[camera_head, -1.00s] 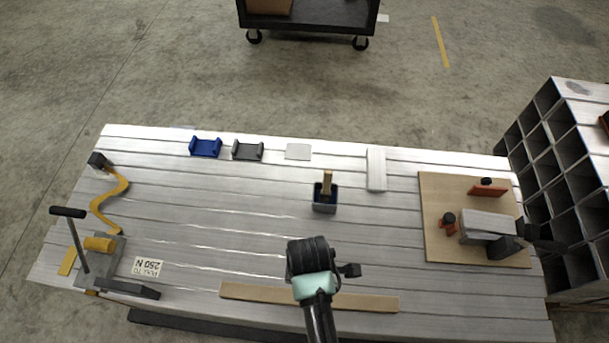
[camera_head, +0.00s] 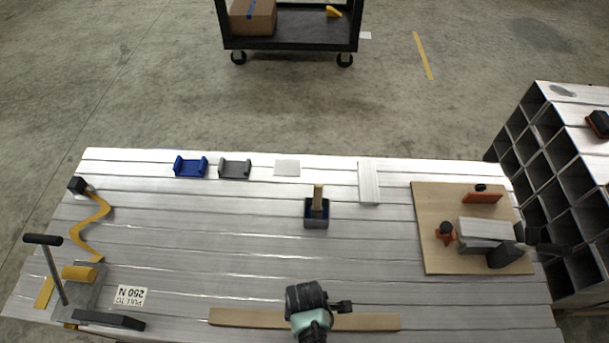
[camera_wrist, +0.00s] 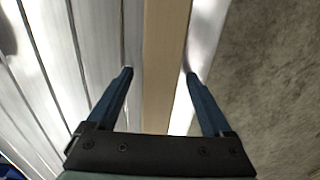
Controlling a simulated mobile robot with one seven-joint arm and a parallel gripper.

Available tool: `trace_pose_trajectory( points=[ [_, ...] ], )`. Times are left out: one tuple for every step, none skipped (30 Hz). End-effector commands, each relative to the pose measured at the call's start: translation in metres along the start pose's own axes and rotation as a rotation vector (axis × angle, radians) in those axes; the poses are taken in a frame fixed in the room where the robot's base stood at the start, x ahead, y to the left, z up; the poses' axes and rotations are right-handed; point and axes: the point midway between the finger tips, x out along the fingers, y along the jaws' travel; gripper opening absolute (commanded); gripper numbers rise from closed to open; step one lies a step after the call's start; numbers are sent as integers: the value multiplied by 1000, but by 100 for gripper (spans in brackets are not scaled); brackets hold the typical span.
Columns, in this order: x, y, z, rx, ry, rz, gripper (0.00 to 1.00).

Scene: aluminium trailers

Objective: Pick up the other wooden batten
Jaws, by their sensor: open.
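A long wooden batten (camera_head: 245,317) lies flat along the near edge of the aluminium-slatted table. My gripper (camera_wrist: 159,73) is over the middle of it, and my wrist hides that part in the head view. In the wrist view the batten (camera_wrist: 163,40) runs lengthwise between my two blue fingers. The fingers are apart with nothing held. I cannot tell how high the fingertips are above the batten.
Behind my gripper stands a blue-grey box (camera_head: 317,222) with a wooden piece upright in it. A lever fixture (camera_head: 80,285) is at left, a plywood board (camera_head: 430,262) with clamps at right. The table's middle is largely free.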

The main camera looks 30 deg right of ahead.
Motion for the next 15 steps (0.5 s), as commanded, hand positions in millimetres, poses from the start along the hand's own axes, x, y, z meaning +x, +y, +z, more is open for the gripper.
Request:
trace_pose_trajectory(
  points=[
    [1,0,0,0,0,0,85],
    [1,0,0,0,0,0,85],
    [0,0,0,0,0,1,85],
    [0,0,0,0,0,0,85],
    [0,0,0,0,0,0,85],
    [0,0,0,0,0,0,85],
    [0,0,0,0,0,0,80],
    [0,0,0,0,0,0,74],
    [0,0,0,0,0,0,67],
    [0,0,0,0,0,0,62],
    [0,0,0,0,0,0,56],
    [0,0,0,0,0,0,49],
    [0,0,0,0,0,0,44],
    [0,0,0,0,0,0,38],
    [0,0,0,0,0,0,31]
  ],
)
